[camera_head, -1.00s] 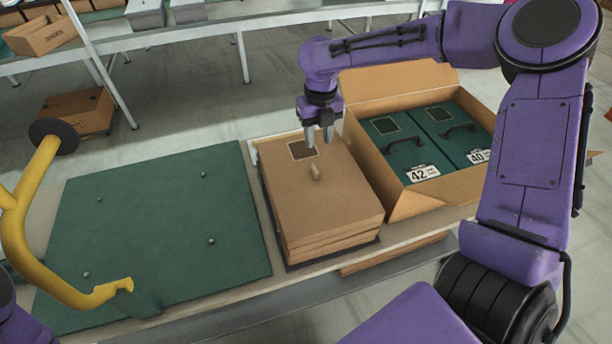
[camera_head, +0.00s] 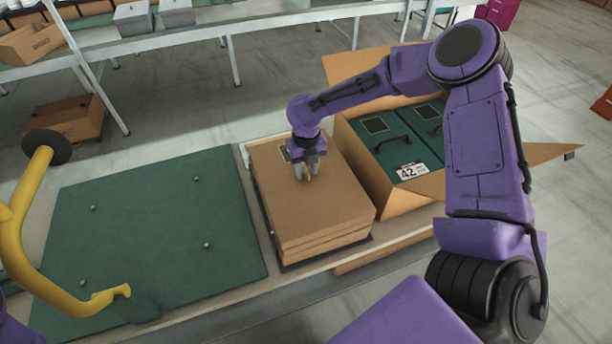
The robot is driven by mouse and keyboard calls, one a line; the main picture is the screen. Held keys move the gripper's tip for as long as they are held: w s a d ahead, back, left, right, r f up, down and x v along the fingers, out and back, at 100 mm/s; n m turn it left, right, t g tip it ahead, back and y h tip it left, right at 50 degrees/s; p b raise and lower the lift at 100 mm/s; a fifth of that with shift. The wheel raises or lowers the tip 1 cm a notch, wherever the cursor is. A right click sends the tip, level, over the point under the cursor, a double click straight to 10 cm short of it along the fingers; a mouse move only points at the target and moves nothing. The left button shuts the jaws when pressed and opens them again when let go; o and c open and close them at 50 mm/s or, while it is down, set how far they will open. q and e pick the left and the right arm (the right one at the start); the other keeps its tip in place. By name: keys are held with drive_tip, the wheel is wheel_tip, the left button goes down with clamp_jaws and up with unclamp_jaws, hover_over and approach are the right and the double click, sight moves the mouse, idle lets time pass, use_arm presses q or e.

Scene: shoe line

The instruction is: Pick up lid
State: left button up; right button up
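The lid (camera_head: 325,205) is a flat brown cardboard panel. It lies on top of a stack of similar brown panels in the middle of the table, with a small tan knob on it and a dark square mark near its far edge. My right gripper (camera_head: 308,177) is over the lid with its fingers pointing down, one on each side of the knob. The fingers look apart, and I cannot see clear contact with the knob. The gripper partly hides the knob and the dark mark. My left gripper is not in view.
A green board (camera_head: 150,225) with small pegs covers the table's left part, with a yellow curved bar (camera_head: 18,240) in front. An open carton (camera_head: 400,200) holding green boxes with handles stands right of the stack. A shelf (camera_head: 190,40) runs along the back.

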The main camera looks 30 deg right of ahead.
clamp_jaws()
drive_tip(key=shift+r, duration=0.5)
drive_tip(key=w+a+r+b, duration=0.3)
drive_tip(key=w+a+r, duration=0.5)
drive_tip(key=w+r, duration=0.3)
drive_tip(key=shift+a+r, duration=0.3)
drive_tip(key=shift+r, duration=0.25)
drive_tip(key=c, duration=0.6)
unclamp_jaws()
